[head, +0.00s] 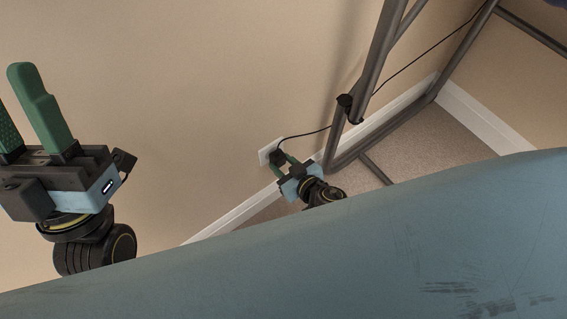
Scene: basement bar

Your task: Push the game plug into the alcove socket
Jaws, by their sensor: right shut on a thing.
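The game plug (277,157) is small and black, with a thin black cord running from it. It is at the white socket plate (264,151) low on the beige wall, against or very close to its face. I cannot tell how deep it sits. My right gripper (281,164) is shut on the plug, with its green fingers reaching to the plate from the lower right. The fingers and plug hide part of the socket. My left gripper (14,88) is raised at the left edge, partly cut off, with its green fingers apart and nothing seen between them.
A grey metal frame (376,62) stands just right of the socket, its leg close to my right gripper. The cord (307,134) passes to this frame and on up right. A white baseboard (225,224) edges the carpet (420,140). The wall left of the socket is clear.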

